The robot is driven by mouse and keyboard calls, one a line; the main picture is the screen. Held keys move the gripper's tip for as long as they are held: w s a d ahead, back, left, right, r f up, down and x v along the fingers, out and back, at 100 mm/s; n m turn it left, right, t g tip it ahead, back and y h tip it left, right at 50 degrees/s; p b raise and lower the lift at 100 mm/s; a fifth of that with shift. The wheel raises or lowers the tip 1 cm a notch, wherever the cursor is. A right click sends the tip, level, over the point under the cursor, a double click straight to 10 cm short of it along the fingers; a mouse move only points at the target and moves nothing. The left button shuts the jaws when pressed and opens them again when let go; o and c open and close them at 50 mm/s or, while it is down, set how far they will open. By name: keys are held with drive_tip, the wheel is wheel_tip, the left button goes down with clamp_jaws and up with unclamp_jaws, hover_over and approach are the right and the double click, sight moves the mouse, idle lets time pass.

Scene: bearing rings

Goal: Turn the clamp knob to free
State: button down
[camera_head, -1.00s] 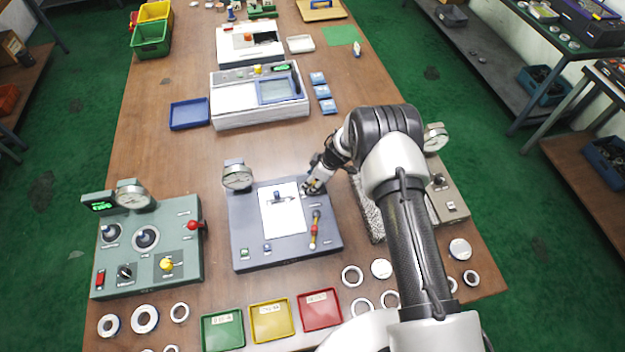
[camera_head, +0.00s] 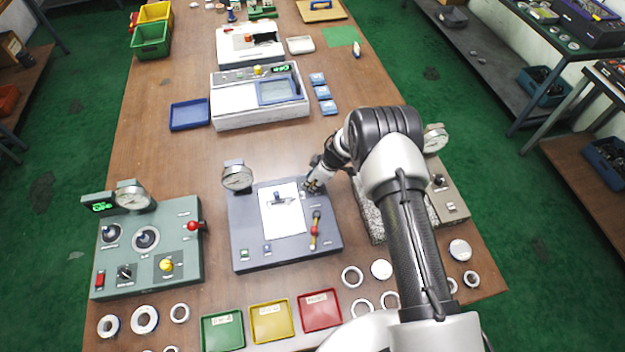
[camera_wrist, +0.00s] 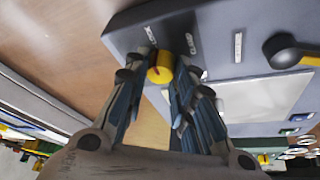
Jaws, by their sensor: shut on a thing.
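The clamp knob (camera_wrist: 160,68) is a small yellow knob with a reddish lower part, on the grey-blue panel (camera_wrist: 215,25) in the wrist view. My gripper (camera_wrist: 157,78) is shut on it, one finger on each side. In the head view my gripper (camera_head: 313,184) is at the upper right corner of the same panel (camera_head: 250,225), and hides the knob there.
The panel also carries a dial gauge (camera_head: 237,177), a white plate (camera_head: 282,215) and a red-and-yellow lever (camera_head: 315,230). A green panel (camera_head: 185,262) stands to the left. Coloured trays (camera_head: 223,332) and several rings lie in front.

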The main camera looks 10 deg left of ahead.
drive_tip(key=shift+w, duration=0.1)
drive_tip(key=n+g+b, duration=0.1)
drive_tip(key=n+b, duration=0.1)
drive_tip(key=n+g+b, duration=0.1)
drive_tip(key=n+b, duration=0.2)
drive_tip(key=shift+w+f, duration=0.15)
drive_tip(key=n+g+b, duration=0.1)
drive_tip(key=n+b, duration=0.2)
drive_tip(key=b, duration=0.1)
drive_tip(key=shift+n+h, duration=0.3)
drive_tip(key=shift+n, duration=0.1)
drive_tip(key=shift+r, duration=0.2)
drive_tip(key=c, duration=1.4)
unclamp_jaws()
drive_tip(key=shift+g, duration=0.3)
drive_tip(key=shift+o, duration=0.2)
drive_tip(key=v, duration=1.2)
